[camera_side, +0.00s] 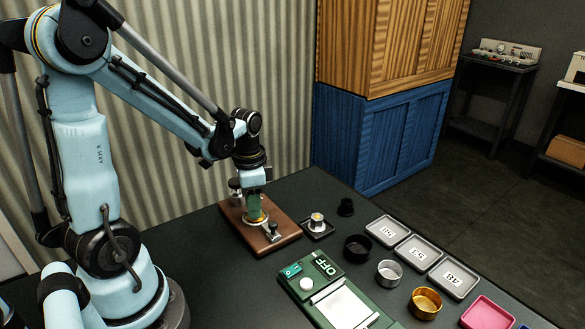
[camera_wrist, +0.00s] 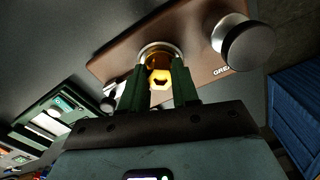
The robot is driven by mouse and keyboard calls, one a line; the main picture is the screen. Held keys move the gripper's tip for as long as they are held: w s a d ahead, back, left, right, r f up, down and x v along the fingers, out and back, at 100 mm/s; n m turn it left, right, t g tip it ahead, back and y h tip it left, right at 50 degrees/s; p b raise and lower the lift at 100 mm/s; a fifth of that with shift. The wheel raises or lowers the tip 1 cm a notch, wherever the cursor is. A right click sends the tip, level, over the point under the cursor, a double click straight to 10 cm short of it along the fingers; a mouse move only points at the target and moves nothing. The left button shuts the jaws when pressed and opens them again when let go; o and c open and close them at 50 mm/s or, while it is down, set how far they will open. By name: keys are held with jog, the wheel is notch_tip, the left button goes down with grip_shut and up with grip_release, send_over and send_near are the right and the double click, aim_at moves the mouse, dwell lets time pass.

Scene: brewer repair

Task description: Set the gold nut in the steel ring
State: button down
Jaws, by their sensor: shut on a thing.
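My gripper (camera_side: 255,206) points down over the brown board (camera_side: 281,236) in the side view. In the wrist view its two green fingers (camera_wrist: 160,72) are shut on the gold nut (camera_wrist: 158,80), a hexagonal piece with a dark hole. The steel ring (camera_wrist: 147,49) shows as a pale curved rim just beyond the nut, on the board. Something amber shows inside the rim. The fingers hide the ring's sides, and I cannot tell whether the nut touches it or is inside it.
A small black tray with a metal piece (camera_side: 317,222) sits beside the board. Black, silver (camera_side: 389,272) and gold (camera_side: 425,301) cups, labelled trays (camera_side: 420,251) and a green OFF panel (camera_side: 327,290) fill the table's right and front.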

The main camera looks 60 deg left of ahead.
jog(key=shift+f, duration=0.1)
jog(key=shift+c, duration=1.8)
grip_release()
jog(key=shift+r, duration=3.75)
jog(key=d+r+n+t, duration=0.2)
jog(key=d+n+t, duration=0.2)
jog(key=d+t, duration=0.3)
jog(key=shift+w+d+r, duration=0.15)
jog(key=shift+d+r, duration=0.15)
jog(key=shift+d, duration=2.05)
